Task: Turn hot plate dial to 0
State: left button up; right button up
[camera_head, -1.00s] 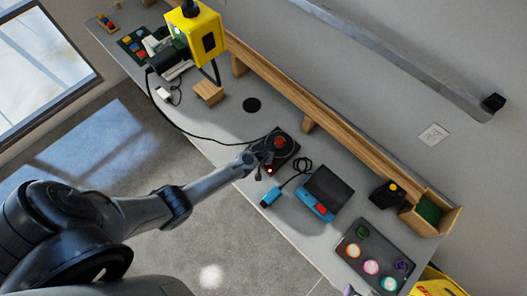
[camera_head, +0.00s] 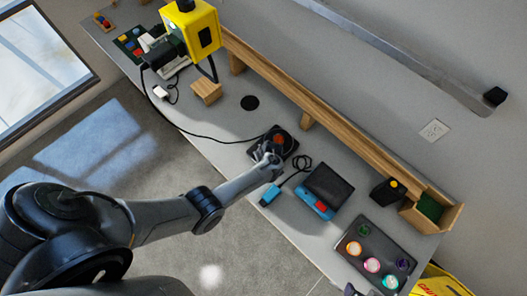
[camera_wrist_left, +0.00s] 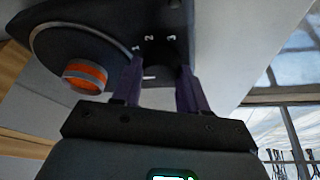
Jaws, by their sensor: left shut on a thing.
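The hot plate (camera_head: 290,147) is a dark unit on the bench with a round plate and a red-orange item on top. In the left wrist view its dark body (camera_wrist_left: 200,25) fills the top, with the marks 2 and 3 readable beside the dial (camera_wrist_left: 160,72). My left gripper (camera_head: 267,153) is at its near side. In the left wrist view the fingers (camera_wrist_left: 157,80) stand on either side of the dial, shut on it. A short white mark shows between them. The fingers partly hide the dial and scale, so I cannot tell the exact setting. My right gripper is not identifiable.
A blue device (camera_head: 270,195) with a black cable and a blue-black case (camera_head: 325,190) lie close right of the hot plate. A dark tray (camera_head: 375,255) with coloured rounds is farther right. A wooden rail (camera_head: 285,100) runs behind.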

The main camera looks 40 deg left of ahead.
dwell(0.5)
pick_arm(q)
jog(key=o, duration=1)
jog(key=shift+o, duration=0.2)
jog(key=shift+r, duration=0.1)
jog(key=p+v, duration=0.3)
jog(key=v, duration=0.7)
jog(key=shift+r, duration=0.3)
